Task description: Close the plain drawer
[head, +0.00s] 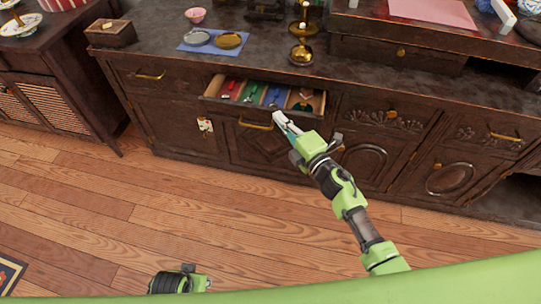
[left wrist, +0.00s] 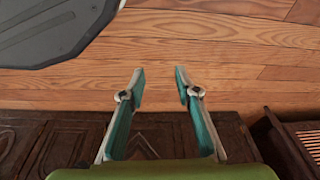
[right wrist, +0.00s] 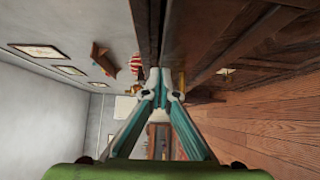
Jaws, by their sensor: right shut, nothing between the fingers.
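The open drawer (head: 238,107) sticks out of the dark wood cabinet, showing compartments with red, green and blue linings and small shiny items. Its front has a brass handle (head: 256,125). My right gripper (head: 277,117) is shut and empty, its tips beside the right part of the drawer front; I cannot tell whether they touch it. In the right wrist view its fingertips (right wrist: 162,88) meet, close to dark wood. My left gripper (left wrist: 160,80) is open and empty over the floor, away from the drawer; its fingertips are not clear in the head view.
The cabinet top (head: 355,80) holds a blue mat (head: 214,51) with dishes, a pink bowl (head: 195,15), a wooden box (head: 110,33) and brass ware (head: 301,54). A shut drawer (head: 160,78) is to the left, and carved drawers (head: 387,117) are to the right. The wooden floor (head: 150,205) is clear.

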